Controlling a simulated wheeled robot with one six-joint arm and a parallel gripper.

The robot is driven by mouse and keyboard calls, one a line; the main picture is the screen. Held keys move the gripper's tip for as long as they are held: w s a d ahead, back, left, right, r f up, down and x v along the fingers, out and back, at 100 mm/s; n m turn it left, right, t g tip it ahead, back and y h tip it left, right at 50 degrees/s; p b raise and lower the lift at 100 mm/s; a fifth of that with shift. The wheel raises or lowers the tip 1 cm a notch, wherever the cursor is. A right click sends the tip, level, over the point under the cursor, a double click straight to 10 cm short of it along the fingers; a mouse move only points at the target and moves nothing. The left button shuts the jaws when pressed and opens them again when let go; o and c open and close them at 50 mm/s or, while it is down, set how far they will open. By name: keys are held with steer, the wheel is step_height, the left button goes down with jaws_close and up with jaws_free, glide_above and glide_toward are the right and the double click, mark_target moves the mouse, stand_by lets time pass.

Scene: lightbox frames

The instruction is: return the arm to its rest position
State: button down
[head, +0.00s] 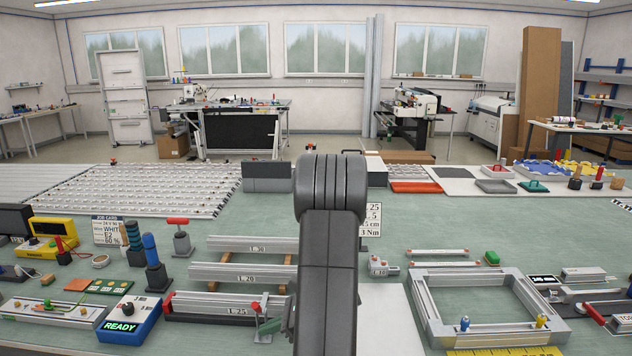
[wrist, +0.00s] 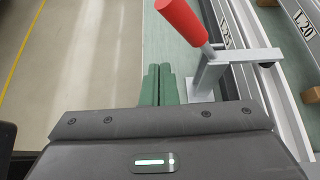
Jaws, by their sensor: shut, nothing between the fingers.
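My arm (head: 328,270) rises in the middle of the head view as a dark grey link with a ribbed rounded joint at its top.
Rails marked L.30, L.20 and L.25 (head: 225,306) lie left of my arm. A square metal frame (head: 430,310) lies right. A blue box reading READY (head: 128,322) stands at the front left. The wrist view shows the bench edge and floor with a yellow line (wrist: 22,58).

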steer(key=shift+s+a+f+b, duration=0.2)
steer(key=shift+f, duration=0.35)
steer(key=shift+s+a+f+b, duration=0.2)
steer(key=shift+f, duration=0.3)
steer(key=shift+f+b, duration=0.35)
steer(key=shift+b, duration=0.1)
steer(key=shift+w+d+f+n+t+b, duration=0.25)
steer(key=shift+f+n+t+b, duration=0.2)
steer(key=shift+b, duration=0.35)
steer(key=shift+w+a+f+n+t+b, duration=0.15)
steer(key=shift+f+n+t+b, duration=0.2)
steer(key=shift+b, duration=0.5)
steer(key=v, duration=1)
steer(key=shift+b, duration=0.45)
steer(key=shift+s+r, duration=0.2)
steer(key=shift+s, duration=0.05)
